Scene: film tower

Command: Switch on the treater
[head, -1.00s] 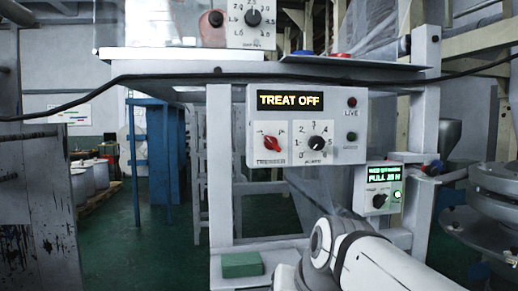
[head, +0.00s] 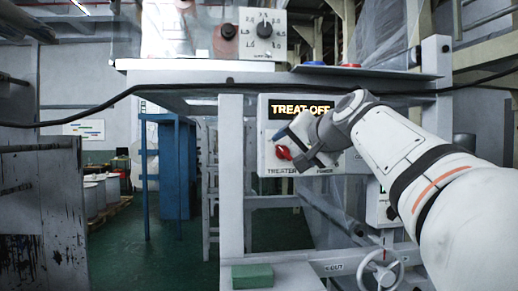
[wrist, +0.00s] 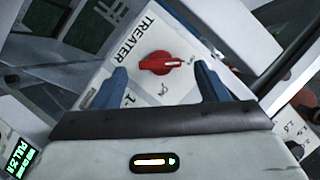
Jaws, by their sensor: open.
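The treater panel (head: 265,158) is a light box on the frame, with a lit display (head: 301,107) reading TREAT OFF. Its red treater knob (head: 283,152) sits at the lower left of the panel. My gripper (head: 296,144) is in front of the panel, beside the knob in the head view, and hides the power dial and lamps. In the wrist view the red knob (wrist: 161,63) lies between and beyond the two blue fingers of my open gripper (wrist: 163,85). No contact with the knob shows. The word TREATER is printed beside it.
A black cable (head: 190,88) runs across the frame above the panel. A shelf above carries another dial box (head: 263,33). A handwheel (head: 383,270) and a green block (head: 252,276) are below. A small green-lit display (wrist: 14,160) shows in the wrist view. Open floor lies to the left.

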